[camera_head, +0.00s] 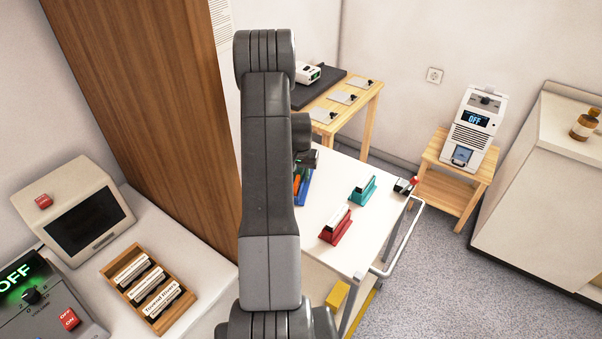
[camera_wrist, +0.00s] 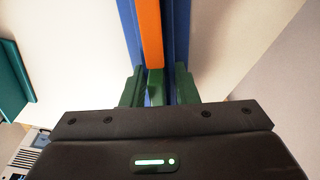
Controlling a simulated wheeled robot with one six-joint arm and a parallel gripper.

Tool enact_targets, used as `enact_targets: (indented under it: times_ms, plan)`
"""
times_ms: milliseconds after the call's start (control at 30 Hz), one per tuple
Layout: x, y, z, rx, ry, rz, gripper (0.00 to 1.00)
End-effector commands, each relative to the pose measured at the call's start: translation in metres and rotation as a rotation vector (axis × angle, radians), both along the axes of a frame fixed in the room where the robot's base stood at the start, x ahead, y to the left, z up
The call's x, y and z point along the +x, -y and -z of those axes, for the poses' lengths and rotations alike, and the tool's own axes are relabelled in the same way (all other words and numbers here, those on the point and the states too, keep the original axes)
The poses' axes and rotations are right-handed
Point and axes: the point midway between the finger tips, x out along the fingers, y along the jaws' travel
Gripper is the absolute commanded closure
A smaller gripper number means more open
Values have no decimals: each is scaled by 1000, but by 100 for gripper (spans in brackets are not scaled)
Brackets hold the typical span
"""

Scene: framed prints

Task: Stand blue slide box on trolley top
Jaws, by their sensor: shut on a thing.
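The blue slide box (camera_wrist: 181,40) has an orange strip (camera_wrist: 150,35) along it in the wrist view. My gripper (camera_wrist: 158,88) is shut on it, with the green fingers on either side. In the head view the blue slide box (camera_head: 306,186) shows just right of my arm, over the left part of the white trolley top (camera_head: 309,222). My arm hides part of the box and most of my gripper there. I cannot tell whether the box touches the trolley top.
A red box (camera_head: 335,228) and a teal box (camera_head: 363,190) stand on the trolley top, with a small red-tipped item (camera_head: 405,186) at its right edge. A wooden table (camera_head: 352,112) stands behind. A brown wooden panel (camera_head: 150,80) rises left of my arm.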

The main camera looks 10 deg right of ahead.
Motion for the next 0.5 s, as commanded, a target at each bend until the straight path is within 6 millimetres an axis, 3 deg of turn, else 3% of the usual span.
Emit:
enact_targets:
  times_ms: [100, 133, 233, 500]
  plan:
    - [0, 0, 3, 0, 1, 0, 100]
    - [0, 0, 4, 0, 0, 0, 71]
    - [0, 0, 2, 0, 0, 0, 52]
    - [0, 0, 2, 0, 0, 0, 51]
